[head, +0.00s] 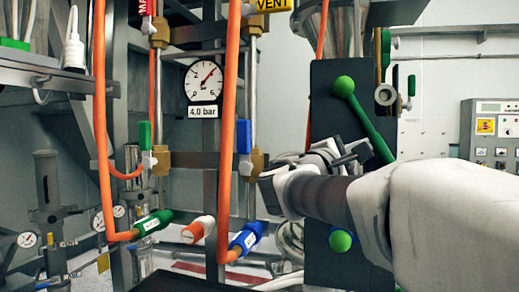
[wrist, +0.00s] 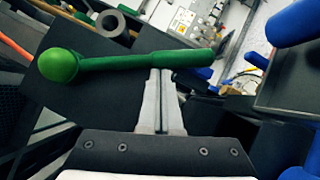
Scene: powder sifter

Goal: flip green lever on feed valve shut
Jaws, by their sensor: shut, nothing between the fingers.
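The green lever (head: 364,121) with a round green knob (head: 343,87) stands in front of a dark panel (head: 324,92) in the head view. It slants from the knob at upper left down to the right, where my arm hides its lower part. In the wrist view the green lever (wrist: 140,61) lies across the picture, with its knob (wrist: 58,66) at the left. My gripper (wrist: 160,72) is shut and empty, its fingertips at the lever's thicker right part. I cannot tell whether they touch it. In the head view my gripper (head: 268,190) is partly hidden.
Orange hoses (head: 229,120) hang left of the panel, near a pressure gauge (head: 203,80) and a blue-handled valve (head: 244,137). A second green knob (head: 340,241) sits low on the panel. A control box (head: 490,135) is at the far right. Blue parts (wrist: 298,22) edge the wrist view.

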